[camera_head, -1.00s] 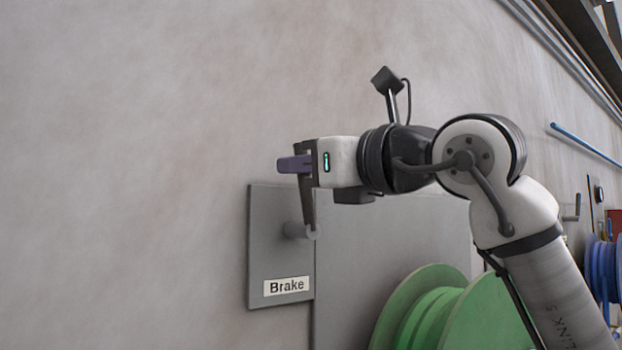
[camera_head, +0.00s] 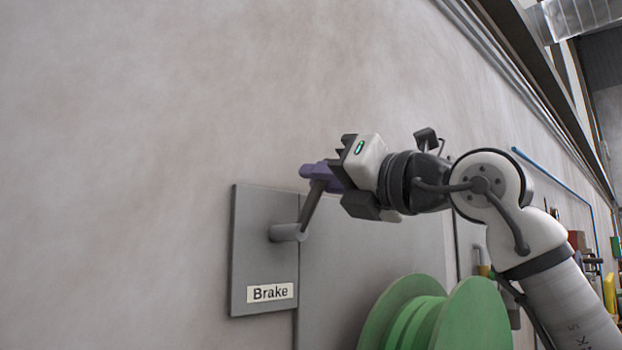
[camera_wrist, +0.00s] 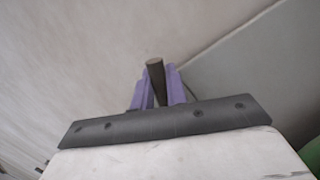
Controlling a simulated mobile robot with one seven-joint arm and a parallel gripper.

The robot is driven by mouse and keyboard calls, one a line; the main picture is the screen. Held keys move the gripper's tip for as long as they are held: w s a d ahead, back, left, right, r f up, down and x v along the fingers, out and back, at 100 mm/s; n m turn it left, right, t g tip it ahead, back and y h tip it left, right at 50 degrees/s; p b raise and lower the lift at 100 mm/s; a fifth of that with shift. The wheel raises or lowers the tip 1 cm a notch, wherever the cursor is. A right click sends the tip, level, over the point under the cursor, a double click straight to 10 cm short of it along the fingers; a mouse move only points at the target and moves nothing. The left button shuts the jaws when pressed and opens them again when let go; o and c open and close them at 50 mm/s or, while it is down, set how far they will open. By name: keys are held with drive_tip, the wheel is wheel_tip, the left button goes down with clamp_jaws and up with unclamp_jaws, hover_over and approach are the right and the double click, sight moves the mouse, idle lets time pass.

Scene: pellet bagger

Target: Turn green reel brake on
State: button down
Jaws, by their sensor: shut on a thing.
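The brake lever (camera_head: 311,207) is a dark arm on a grey pivot (camera_head: 288,233) that sticks out from a grey plate (camera_head: 262,262) on the wall. The plate has a white label (camera_head: 270,292) reading "Brake". The lever points up and leans to the right. My gripper (camera_head: 318,173), with purple fingers, is shut on the lever's upper end. In the wrist view the lever's end (camera_wrist: 155,68) shows between the two purple fingers. The green reel (camera_head: 430,318) stands below my arm, its lower part cut off by the frame.
A larger grey panel (camera_head: 365,262) adjoins the brake plate on its right, behind the reel. Bare wall (camera_head: 150,150) lies to the left and above. A blue pipe (camera_head: 565,180) runs along the wall at the far right.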

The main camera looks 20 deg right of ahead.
drive_tip(key=shift+d+m, duration=0.15)
drive_tip(key=shift+m, duration=0.15)
drive_tip(key=c, duration=1.5)
unclamp_jaws()
drive_tip(key=shift+o, duration=0.2)
drive_tip(key=b+v, duration=0.3)
drive_tip(key=v, duration=1)
drive_tip(key=shift+s+f+b, duration=0.15)
drive_tip(key=shift+s+b, duration=0.2)
drive_tip(key=shift+d, duration=0.15)
